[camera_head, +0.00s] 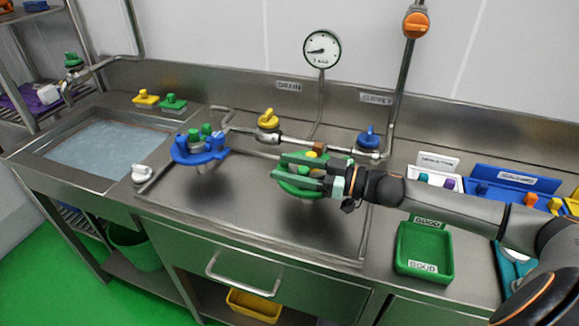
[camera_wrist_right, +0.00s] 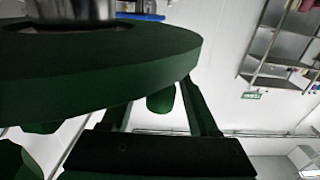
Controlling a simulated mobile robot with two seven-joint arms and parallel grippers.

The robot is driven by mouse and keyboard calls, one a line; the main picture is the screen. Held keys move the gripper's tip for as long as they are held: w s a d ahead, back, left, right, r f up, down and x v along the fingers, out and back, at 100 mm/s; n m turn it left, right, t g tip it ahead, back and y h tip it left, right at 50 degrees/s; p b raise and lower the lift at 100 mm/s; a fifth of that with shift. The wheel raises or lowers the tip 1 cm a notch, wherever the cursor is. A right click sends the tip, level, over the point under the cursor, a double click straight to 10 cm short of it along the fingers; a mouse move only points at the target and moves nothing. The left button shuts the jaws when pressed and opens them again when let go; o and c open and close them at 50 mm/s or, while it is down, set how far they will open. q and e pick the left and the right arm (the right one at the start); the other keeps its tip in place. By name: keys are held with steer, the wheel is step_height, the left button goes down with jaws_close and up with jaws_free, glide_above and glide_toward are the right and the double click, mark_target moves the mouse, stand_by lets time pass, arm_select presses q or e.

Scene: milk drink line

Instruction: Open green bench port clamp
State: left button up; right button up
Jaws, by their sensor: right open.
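The green bench port clamp (camera_head: 287,188) sits on the bench, right of the blue clamp, partly hidden by my right gripper. In the right wrist view its green ring (camera_wrist_right: 130,62) fills the upper left, around a steel pipe (camera_wrist_right: 70,10). My right gripper (camera_head: 288,169) reaches in from the right, its fingers over the clamp. It is open. In the wrist view a small green knob (camera_wrist_right: 161,99) shows between the dark fingers; I cannot tell whether they touch it. My left gripper is not in view.
A blue clamp (camera_head: 183,153) stands to the left. A pipe with a yellow valve (camera_head: 268,119) and a blue valve (camera_head: 369,139) runs behind. A green tray (camera_head: 425,265) lies front right. A sink (camera_head: 110,148) is at left. Bare bench lies in front of the clamps.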

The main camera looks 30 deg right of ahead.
jaws_close()
stand_by(0.3)
stand_by(1.0)
